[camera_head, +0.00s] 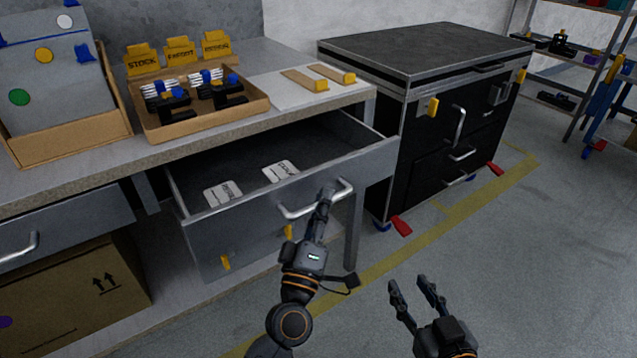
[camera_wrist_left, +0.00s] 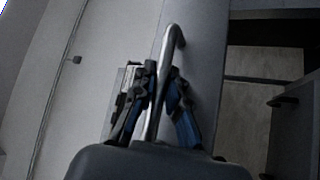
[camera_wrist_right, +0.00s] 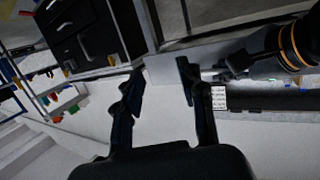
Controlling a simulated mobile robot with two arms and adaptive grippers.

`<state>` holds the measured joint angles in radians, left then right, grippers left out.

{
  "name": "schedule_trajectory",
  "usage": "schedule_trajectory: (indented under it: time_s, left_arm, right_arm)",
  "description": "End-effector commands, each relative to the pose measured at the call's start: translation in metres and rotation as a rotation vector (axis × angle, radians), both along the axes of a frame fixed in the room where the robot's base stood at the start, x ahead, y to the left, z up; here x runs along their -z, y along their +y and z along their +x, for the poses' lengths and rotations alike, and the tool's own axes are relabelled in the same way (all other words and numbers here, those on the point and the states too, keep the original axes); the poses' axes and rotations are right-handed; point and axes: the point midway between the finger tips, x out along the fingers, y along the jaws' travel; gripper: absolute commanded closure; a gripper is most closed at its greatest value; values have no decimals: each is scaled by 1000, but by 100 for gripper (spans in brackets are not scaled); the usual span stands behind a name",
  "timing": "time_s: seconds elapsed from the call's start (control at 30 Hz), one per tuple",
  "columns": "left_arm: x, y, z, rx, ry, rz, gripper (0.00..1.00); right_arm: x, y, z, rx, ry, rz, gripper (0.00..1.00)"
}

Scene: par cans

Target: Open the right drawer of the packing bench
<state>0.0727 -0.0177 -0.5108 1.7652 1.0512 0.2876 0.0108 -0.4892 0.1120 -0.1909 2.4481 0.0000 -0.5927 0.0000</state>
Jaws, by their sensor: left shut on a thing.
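The right drawer (camera_head: 275,165) of the packing bench (camera_head: 60,178) is pulled out, and its inside with two white labels shows in the head view. Its bar handle (camera_head: 297,212) is on the drawer front. My left gripper (camera_head: 324,198) is at the handle; in the left wrist view its fingers (camera_wrist_left: 160,100) close around the handle bar (camera_wrist_left: 172,50). My right gripper (camera_head: 420,285) is open and empty, over the floor to the right of the drawer. Its spread fingers also show in the right wrist view (camera_wrist_right: 160,80).
A black cabinet (camera_head: 425,50) stands right of the bench. A wooden tray (camera_head: 205,127) with black and blue parts is on the bench top. A cardboard box (camera_head: 85,295) sits below.

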Motion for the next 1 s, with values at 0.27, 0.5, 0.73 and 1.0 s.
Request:
schedule_trajectory:
  time_s: [0.27, 0.5, 0.73, 1.0]
  left_arm:
    - [0, -29, -43, 3, 5, 0, 100]
    - [1, -47, -69, 2, 5, 1, 100]
    - [2, -55, -80, 1, 4, 2, 100]
    - [2, -56, -81, 1, 3, 2, 100]
  right_arm:
    - [54, -17, -33, 23, 336, -80, 60]
    - [80, -28, -60, 35, 524, -123, 60]
    - [90, -32, -74, 40, 603, -139, 60]
    - [92, -33, -76, 41, 613, -142, 60]
